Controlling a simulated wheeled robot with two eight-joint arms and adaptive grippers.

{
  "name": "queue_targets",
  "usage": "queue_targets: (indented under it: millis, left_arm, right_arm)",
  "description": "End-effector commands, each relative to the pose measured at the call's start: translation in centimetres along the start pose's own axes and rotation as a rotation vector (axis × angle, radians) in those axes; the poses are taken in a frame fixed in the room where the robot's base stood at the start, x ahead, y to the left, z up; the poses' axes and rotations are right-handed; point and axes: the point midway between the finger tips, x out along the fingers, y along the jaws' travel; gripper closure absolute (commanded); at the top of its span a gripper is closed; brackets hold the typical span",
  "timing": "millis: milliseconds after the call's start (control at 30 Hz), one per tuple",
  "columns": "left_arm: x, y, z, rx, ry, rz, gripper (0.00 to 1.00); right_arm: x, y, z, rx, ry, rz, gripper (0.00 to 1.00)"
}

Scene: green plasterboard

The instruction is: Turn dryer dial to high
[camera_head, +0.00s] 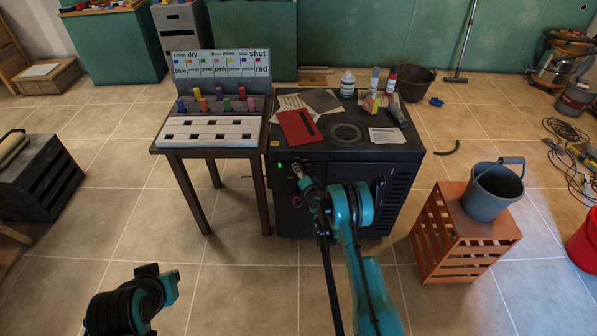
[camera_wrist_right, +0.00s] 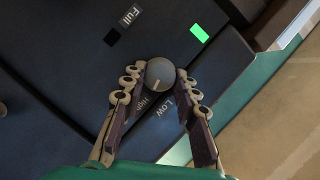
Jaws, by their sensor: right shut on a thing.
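The dryer (camera_head: 402,155) is a black cabinet in the middle of the head view, with vent slots on its side. In the right wrist view its front panel (camera_wrist_right: 60,60) carries a round grey dial (camera_wrist_right: 158,66) with a pale pointer mark. The mark points down and slightly left, toward the label "High" (camera_wrist_right: 147,103); "Low" (camera_wrist_right: 167,104) is beside it and "Full" (camera_wrist_right: 130,15) sits higher up. My right gripper (camera_wrist_right: 157,78) is shut on the dial, a finger on either side. It also shows at the panel in the head view (camera_head: 302,180). My left gripper does not show.
A green light (camera_wrist_right: 199,34) glows on the panel. Papers, a red folder (camera_head: 299,127) and bottles (camera_head: 347,84) lie or stand on the dryer. A labelled rack table (camera_head: 205,152) stands close on the left, an orange crate (camera_head: 440,235) with a bucket (camera_head: 490,190) on the right.

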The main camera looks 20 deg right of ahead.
Motion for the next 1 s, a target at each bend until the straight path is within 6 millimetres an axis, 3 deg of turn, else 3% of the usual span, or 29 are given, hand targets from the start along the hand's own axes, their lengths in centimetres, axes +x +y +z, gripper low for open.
queue_targets:
  millis: [300, 800, 833, 900, 1000]
  left_arm:
    - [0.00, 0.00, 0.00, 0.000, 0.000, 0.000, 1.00]
    - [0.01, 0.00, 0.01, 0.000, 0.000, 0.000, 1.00]
    - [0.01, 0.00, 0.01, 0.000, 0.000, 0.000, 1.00]
    - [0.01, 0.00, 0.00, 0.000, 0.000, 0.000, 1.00]
    - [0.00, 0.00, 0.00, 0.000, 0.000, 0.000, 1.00]
  right_arm:
    - [0.00, 0.15, 0.02, 0.096, -0.004, -0.040, 1.00]
    - [-0.01, 0.15, 0.03, 0.110, -0.005, -0.046, 0.99]
    - [-0.01, 0.15, 0.03, 0.110, -0.005, -0.046, 0.63]
    - [0.00, 0.15, 0.03, 0.110, -0.005, -0.046, 0.50]
    - [0.00, 0.14, 0.03, 0.110, -0.005, -0.046, 0.50]
